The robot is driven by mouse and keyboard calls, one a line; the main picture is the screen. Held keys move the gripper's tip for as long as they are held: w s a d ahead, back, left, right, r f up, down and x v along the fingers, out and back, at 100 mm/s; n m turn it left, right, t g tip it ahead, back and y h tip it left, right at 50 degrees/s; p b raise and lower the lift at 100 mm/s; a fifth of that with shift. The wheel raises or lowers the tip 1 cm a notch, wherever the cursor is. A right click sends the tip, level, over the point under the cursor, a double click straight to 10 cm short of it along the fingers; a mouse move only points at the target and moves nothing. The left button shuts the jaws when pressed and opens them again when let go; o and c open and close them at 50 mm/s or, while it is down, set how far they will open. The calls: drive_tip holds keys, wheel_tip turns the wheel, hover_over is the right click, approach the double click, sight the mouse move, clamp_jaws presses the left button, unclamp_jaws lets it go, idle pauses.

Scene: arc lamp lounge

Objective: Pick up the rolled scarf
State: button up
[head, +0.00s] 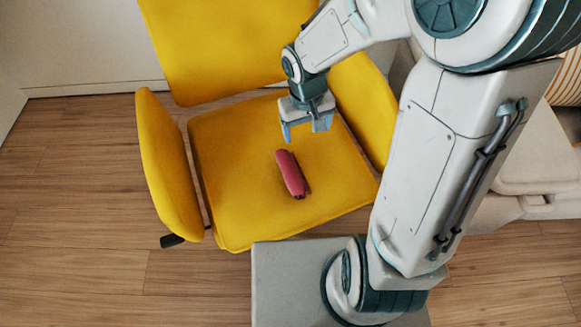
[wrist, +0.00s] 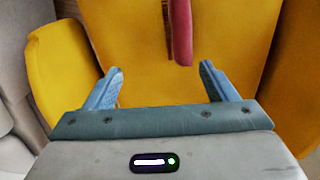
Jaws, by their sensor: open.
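The rolled scarf (head: 291,173) is a dark pink roll lying on the seat of the yellow armchair (head: 235,210). It also shows at the top of the wrist view (wrist: 181,35), where its far end is cut off by the frame. My gripper (head: 305,133) is open and empty, above the seat and on the backrest side of the scarf. In the wrist view its two blue fingers (wrist: 161,80) are spread wide, with the near end of the scarf ahead of the gap between them, nearer the right finger. The fingers appear clear of the scarf.
The chair's left armrest (head: 167,165) and right armrest (head: 362,105) flank the seat, and the backrest (head: 210,45) rises behind it. A light sofa (head: 530,165) stands at the right. Wooden floor (head: 80,210) is clear at the left.

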drive_tip(key=b, duration=0.4)
hover_over(291, 169)
wheel_tip(291, 169, down, 10)
drive_tip(key=r, duration=0.1)
drive_tip(key=shift+n+g+y, duration=0.3)
wheel_tip(291, 169, down, 14)
drive_tip(key=b, duration=0.6)
drive_tip(key=shift+r, duration=0.1)
drive_tip(key=c, duration=1.1)
